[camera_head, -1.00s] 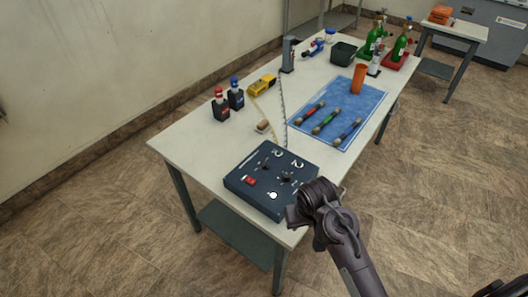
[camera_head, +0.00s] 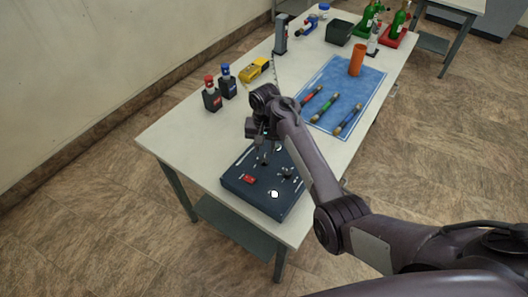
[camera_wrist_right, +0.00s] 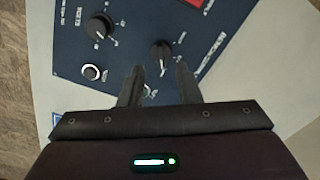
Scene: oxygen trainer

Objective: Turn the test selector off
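The dark blue control box (camera_head: 235,184) lies at the near end of the white table. Two black knobs show on its top. The one nearer my right gripper (camera_head: 266,150) also shows in the right wrist view (camera_wrist_right: 161,50), and the other black knob (camera_wrist_right: 99,26) is to its left there. I cannot read which is the test selector. My right gripper is above the back part of the box. In the right wrist view its two fingers (camera_wrist_right: 159,84) are apart and empty, pointing toward the nearer knob. My left gripper is not in view.
A red switch (camera_head: 249,179) and a white round part (camera_head: 274,194) are also on the box. A blue mat (camera_head: 368,84) with several coloured rods lies beyond my right arm.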

